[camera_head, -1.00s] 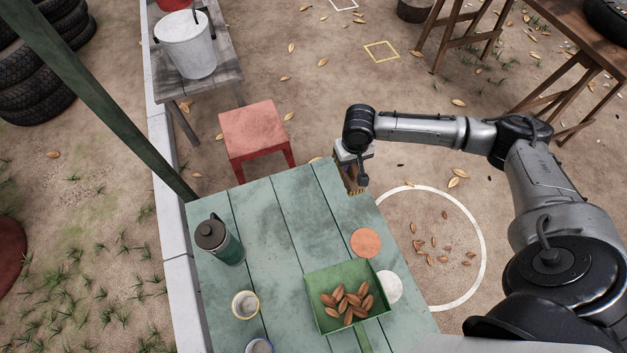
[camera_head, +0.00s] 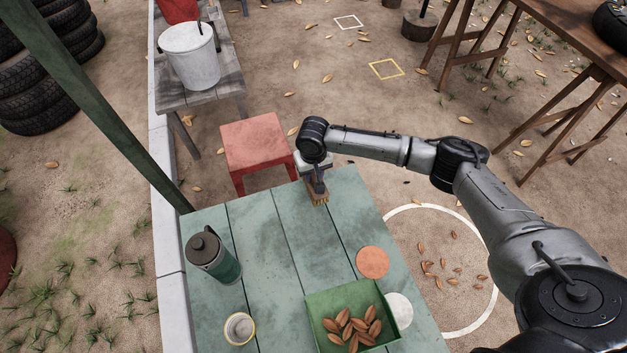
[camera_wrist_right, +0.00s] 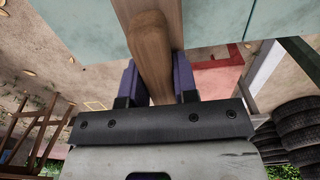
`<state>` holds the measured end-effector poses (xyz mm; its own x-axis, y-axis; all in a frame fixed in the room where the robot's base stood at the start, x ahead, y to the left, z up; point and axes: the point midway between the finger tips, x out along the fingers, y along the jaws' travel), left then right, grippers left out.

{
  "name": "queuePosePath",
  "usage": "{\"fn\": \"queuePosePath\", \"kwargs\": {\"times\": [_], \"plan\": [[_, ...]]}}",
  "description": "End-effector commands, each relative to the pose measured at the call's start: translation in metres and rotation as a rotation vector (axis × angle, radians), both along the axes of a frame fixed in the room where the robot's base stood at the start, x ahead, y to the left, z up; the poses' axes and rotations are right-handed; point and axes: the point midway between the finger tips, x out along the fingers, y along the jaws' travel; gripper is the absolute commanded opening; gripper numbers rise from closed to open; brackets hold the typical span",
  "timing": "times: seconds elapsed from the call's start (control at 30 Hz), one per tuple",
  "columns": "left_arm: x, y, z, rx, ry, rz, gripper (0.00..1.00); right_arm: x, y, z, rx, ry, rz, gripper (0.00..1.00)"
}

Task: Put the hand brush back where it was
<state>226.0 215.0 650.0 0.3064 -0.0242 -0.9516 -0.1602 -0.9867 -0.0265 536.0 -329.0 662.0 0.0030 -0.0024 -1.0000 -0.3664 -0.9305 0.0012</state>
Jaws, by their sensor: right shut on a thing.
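The hand brush (camera_head: 319,198) has a wooden body and tan bristles. It is at the far edge of the green table (camera_head: 255,250), partly hidden by my wrist; I cannot tell whether it touches the tabletop. My right gripper (camera_head: 314,178) is shut on it from above. In the right wrist view the wooden handle (camera_wrist_right: 150,50) lies between the two purple-grey fingers of my right gripper (camera_wrist_right: 156,85), with the green table beyond. My left gripper is not in view.
A red stool (camera_head: 255,142) stands behind. The table's middle is clear.

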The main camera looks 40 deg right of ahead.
Motion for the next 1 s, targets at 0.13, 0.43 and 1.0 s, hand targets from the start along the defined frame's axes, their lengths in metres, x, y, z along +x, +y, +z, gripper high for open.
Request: {"fn": "queuePosePath", "kwargs": {"times": [0.13,0.43,1.0], "plan": [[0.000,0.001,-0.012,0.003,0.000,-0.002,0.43,0.000,0.000,-0.017,0.000,0.000,0.000,0.03],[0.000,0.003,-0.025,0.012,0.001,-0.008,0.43,0.000,0.000,-0.038,0.001,-0.002,0.000,0.03],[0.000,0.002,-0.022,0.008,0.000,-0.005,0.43,-0.001,0.000,-0.041,0.000,0.000,0.000,0.52]]}}
